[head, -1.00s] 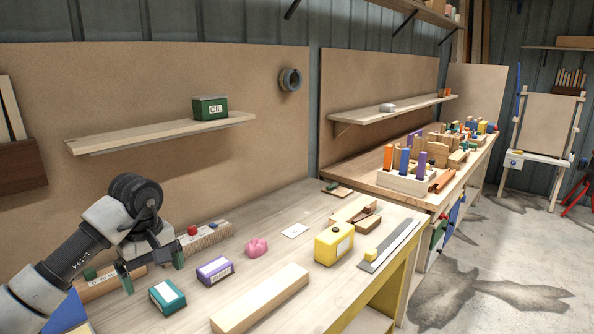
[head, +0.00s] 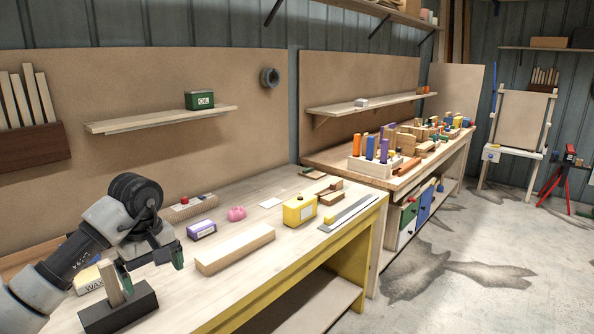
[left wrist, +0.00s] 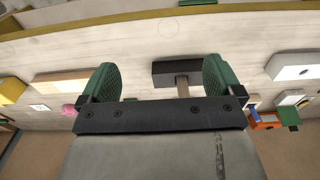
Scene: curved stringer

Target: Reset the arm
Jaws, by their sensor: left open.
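My left gripper (head: 152,268) hangs over the near left end of the workbench (head: 230,291), open, with nothing between its green-padded fingers. In the left wrist view the two green pads (left wrist: 158,82) stand wide apart. A black block (head: 120,312) with an upright wooden piece (head: 113,287) is by the gripper; in the left wrist view the black block (left wrist: 165,72) shows beyond the fingers, and I cannot tell if they touch it. My right gripper is out of view.
A wax box (head: 91,278) is left of the gripper. A purple box (head: 202,229), a pale wooden block (head: 235,250), a pink piece (head: 236,213) and a yellow container (head: 299,210) lie farther right. A shelf (head: 160,119) holds an oil tin (head: 199,100).

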